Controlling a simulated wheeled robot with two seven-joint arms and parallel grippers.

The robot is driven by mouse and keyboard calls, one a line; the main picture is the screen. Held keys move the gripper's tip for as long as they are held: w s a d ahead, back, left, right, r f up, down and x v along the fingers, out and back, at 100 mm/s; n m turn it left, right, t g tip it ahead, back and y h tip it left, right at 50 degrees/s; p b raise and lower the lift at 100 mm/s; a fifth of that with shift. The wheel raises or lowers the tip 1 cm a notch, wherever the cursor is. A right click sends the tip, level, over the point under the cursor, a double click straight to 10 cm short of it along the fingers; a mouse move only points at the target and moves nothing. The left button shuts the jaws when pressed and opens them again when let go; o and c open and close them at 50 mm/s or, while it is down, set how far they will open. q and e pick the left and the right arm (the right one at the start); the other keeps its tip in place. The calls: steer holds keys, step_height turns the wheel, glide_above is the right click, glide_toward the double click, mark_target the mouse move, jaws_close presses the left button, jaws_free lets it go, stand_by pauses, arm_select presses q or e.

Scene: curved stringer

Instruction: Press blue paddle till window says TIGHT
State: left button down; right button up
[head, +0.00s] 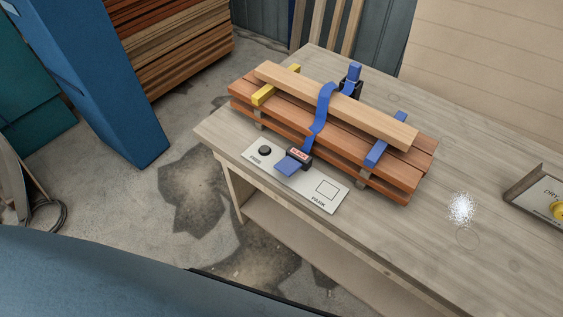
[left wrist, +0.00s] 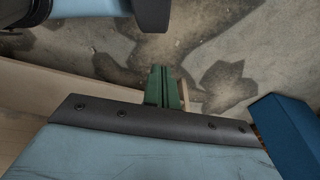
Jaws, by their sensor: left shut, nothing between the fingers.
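The blue paddle (head: 287,167) sticks out from the front of a small dark ratchet box on a pale panel. The window (head: 299,154) on that box shows small red lettering that looks like SLACK. A blue strap (head: 323,108) runs from the box up over a stack of brown boards (head: 400,170) with a lighter board (head: 350,105) on top. My left gripper (left wrist: 160,72) shows in the left wrist view as two green fingers, shut and empty, above the floor and apart from the paddle. Neither gripper shows in the head view.
The panel (head: 335,206) has a black knob (head: 265,151) marked FREE and a square marked PARK. A yellow piece and a blue piece sit across the boards. White fluff (head: 461,208) lies on the table (head: 410,240). A box with a yellow button (head: 558,210) stands at right.

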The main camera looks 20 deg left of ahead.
mark_target(281, 172)
arm_select(q)
steer(key=w+d+r+t+h+p, duration=0.1)
steer(key=w+r+t, duration=0.1)
steer(key=w+r, duration=0.75)
steer(key=w+d+r+t+p, duration=0.2)
steer(key=w+r, duration=0.7)
steer(key=w, duration=0.1)
steer(key=w+d+r+t+h, duration=0.1)
steer(key=w+d+r, duration=0.1)
steer(key=r, duration=0.7)
steer(key=w+d+r+m+t+h+p, duration=0.1)
steer(key=w+d+r+t, duration=0.1)
steer(key=r, duration=0.8)
steer(key=w+d+r+t+h+p, duration=0.1)
steer(key=w+d+r, duration=0.1)
steer(key=r, duration=0.7)
steer(key=shift+w+r+m+t, duration=0.25)
steer(key=shift+w+m+t, duration=0.05)
steer(key=shift+w, duration=0.15)
steer(key=shift+w, duration=0.1)
